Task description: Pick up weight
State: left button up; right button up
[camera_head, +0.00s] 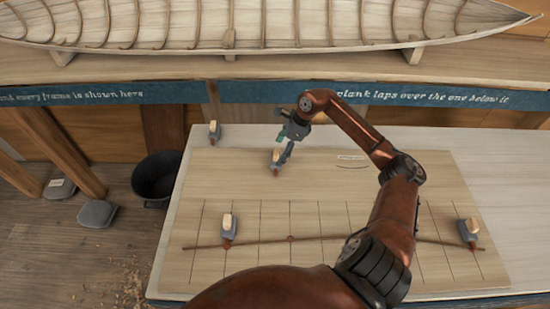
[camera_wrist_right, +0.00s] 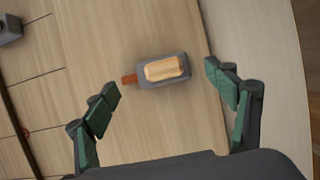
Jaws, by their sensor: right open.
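A grey weight with a pale wooden top and a reddish-brown tip (camera_head: 276,161) sits on the drawing board (camera_head: 330,185). My right gripper (camera_head: 287,148) is just above it, partly covering it in the head view. In the right wrist view the weight (camera_wrist_right: 163,71) lies just ahead of and between the spread fingers of my right gripper (camera_wrist_right: 161,84), which is open and empty. Other similar weights stand at the board's back left (camera_head: 214,132), on the left of the batten (camera_head: 228,228) and on its right (camera_head: 469,231). My left gripper is out of view.
A thin curved batten (camera_head: 270,240) crosses the ruled lines on the board. A boat hull (camera_head: 240,25) rests on a bench behind. A black bucket (camera_head: 156,178) stands on the floor to the left. The board around the nearest weight is clear.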

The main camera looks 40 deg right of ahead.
aim_at(277, 153)
jog(key=x, duration=0.2)
jog(key=shift+w+f, duration=0.3)
jog(key=shift+f, duration=0.05)
jog(key=shift+a+f+p, duration=0.25)
jog(key=shift+f+p, duration=0.05)
jog(key=shift+f, duration=0.25)
jog(key=shift+w, duration=0.1)
jog(key=c, duration=2)
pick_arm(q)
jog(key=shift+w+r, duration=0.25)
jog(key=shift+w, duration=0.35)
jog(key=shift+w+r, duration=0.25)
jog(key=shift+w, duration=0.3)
